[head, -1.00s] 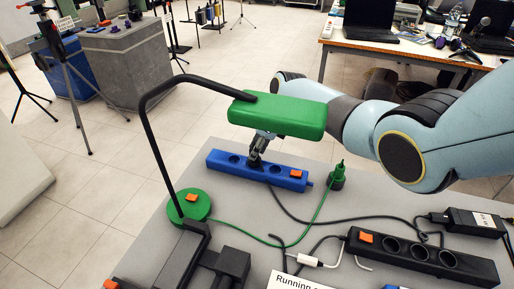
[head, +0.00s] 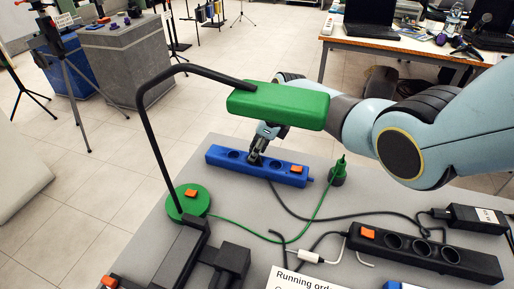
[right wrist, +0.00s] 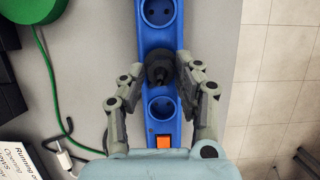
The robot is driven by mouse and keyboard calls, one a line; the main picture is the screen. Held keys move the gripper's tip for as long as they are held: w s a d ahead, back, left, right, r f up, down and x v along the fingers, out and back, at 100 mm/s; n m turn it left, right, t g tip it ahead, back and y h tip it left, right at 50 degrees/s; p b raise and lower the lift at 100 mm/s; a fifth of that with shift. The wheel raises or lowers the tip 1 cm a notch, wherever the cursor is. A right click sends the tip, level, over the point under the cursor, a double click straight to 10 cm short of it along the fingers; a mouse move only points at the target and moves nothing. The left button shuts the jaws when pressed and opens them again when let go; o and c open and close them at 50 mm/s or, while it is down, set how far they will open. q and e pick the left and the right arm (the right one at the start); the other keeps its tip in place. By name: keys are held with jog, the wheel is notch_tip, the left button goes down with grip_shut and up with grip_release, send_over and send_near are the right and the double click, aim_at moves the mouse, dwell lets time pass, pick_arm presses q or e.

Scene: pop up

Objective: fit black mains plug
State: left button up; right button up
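The black mains plug (right wrist: 160,68) is at the middle socket of the blue power strip (head: 215,155), between two empty sockets. It also shows in the head view (head: 254,159). I cannot tell whether it is fully seated. My right gripper (right wrist: 160,66) reaches down over the strip, with a finger on each side of the plug. The fingers look spread, with a narrow gap at least on the left; contact on the right is unclear. The lamp head partly hides the gripper in the head view. My left gripper is not in view.
A green desk lamp (head: 278,105) overhangs the strip. Its round base (head: 188,203) stands front left. A green plug (head: 338,175) stands upright beside the strip. A black power strip (head: 425,254), an adapter (head: 475,219) and loose cables lie to the right.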

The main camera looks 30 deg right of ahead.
jog(key=shift+o, duration=1.4)
jog(key=v, duration=1.2)
